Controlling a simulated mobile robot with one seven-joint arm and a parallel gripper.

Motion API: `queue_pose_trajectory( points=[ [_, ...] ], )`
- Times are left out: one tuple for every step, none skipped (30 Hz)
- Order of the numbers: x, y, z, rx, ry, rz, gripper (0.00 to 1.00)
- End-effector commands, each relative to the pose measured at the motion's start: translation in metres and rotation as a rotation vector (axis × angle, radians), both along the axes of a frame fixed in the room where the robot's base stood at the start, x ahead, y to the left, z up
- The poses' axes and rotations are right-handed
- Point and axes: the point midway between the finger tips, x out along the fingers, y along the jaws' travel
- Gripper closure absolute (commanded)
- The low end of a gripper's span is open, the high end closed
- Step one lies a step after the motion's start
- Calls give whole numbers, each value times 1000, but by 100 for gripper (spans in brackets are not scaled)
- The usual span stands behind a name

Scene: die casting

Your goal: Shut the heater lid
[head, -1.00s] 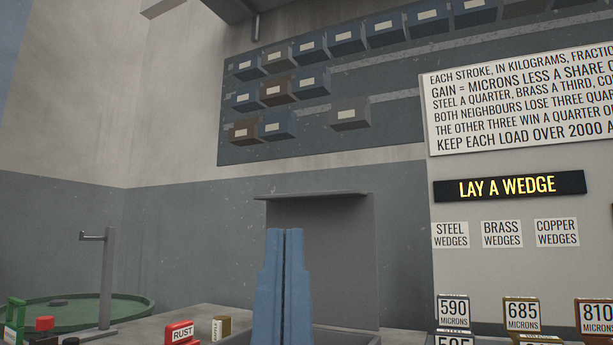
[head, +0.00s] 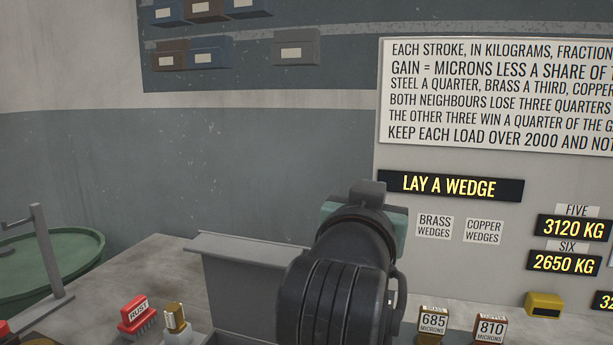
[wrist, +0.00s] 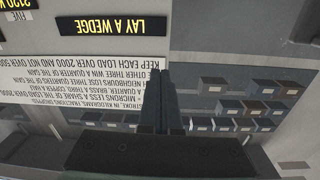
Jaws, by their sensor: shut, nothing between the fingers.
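The heater lid (head: 247,290) is a plain grey panel with a lip along its top edge. In the head view it stands raised at lower centre-left, and my dark arm covers its right part. My gripper's fingertips are hidden behind the wrist in the head view. In the wrist view my gripper (wrist: 161,85) shows two dark fingers pressed together, shut and empty, with the wall beyond. I cannot tell whether the fingers touch the lid. The heater's opening is hidden.
A green round tub (head: 50,265) and a grey post (head: 48,250) are further left. Wedges (head: 433,320) and a yellow block (head: 543,305) are at right.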

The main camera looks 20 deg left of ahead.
Motion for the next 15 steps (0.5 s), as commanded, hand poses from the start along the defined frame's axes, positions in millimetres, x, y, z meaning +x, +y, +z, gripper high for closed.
queue_pose_trajectory(
  points=[
    [11,10,17,9,76,6,100],
    [16,15,16,13,122,9,100],
    [22,22,14,17,185,10,100],
    [26,28,13,21,232,12,100],
    [29,33,12,24,280,13,100],
    [33,42,11,28,343,18,100],
    [34,48,10,30,390,19,100],
    [35,55,9,32,438,22,100],
    [35,64,8,33,501,27,100],
    [35,71,8,35,549,29,100],
    [34,79,8,34,597,33,100],
    [31,88,7,32,660,38,100],
    [29,96,7,31,706,43,100],
    [26,103,7,27,752,45,100],
    [21,113,7,24,809,51,100]
  ],
)
